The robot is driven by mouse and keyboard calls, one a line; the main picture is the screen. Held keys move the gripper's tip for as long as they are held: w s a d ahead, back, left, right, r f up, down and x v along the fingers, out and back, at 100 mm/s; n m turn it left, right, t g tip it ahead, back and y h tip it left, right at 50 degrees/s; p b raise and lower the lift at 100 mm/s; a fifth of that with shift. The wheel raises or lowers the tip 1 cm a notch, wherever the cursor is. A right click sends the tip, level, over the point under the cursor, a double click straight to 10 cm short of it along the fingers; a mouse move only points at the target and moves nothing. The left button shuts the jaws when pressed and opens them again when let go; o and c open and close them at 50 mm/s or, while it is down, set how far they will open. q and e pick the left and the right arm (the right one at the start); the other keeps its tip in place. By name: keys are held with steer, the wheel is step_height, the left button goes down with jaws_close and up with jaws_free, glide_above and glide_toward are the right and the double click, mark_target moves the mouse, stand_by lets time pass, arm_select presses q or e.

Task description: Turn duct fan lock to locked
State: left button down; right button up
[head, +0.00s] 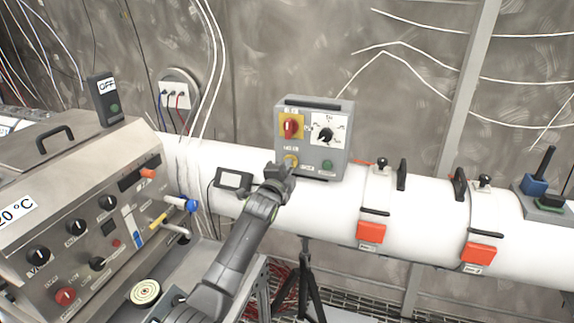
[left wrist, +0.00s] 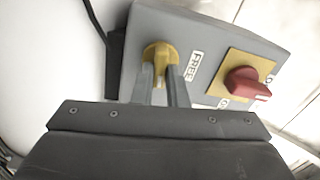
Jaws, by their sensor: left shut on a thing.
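The grey duct fan control box (head: 334,100) sits on the white duct in the head view. The fan lock (head: 290,161) is a yellow knob at its lower left. In the left wrist view the yellow lock knob (left wrist: 160,54) stands between my finger tips, beside a label reading FREE. My left gripper (head: 284,168) is shut on the knob; its fingers (left wrist: 162,78) lie on either side of it. A red rotary switch (head: 290,126) on a yellow plate is above the lock; it also shows in the left wrist view (left wrist: 247,82). My right gripper is not in view.
A small display (head: 233,180) is left of my gripper. A steel console (head: 80,220) stands at the left. Orange-tagged duct clamps (head: 371,232) are at the right.

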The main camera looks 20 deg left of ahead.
arm_select(q)
steer(key=shift+f+m+p, duration=0.1)
steer(key=shift+m+p, duration=0.25)
steer(key=shift+m, duration=0.45)
steer(key=c, duration=1.4)
jaws_free()
steer(key=shift+c, duration=0.2)
steer(key=s+b, duration=0.4)
steer(key=s, duration=1.3)
steer(key=shift+s+a, duration=0.2)
steer(key=shift+a, duration=0.05)
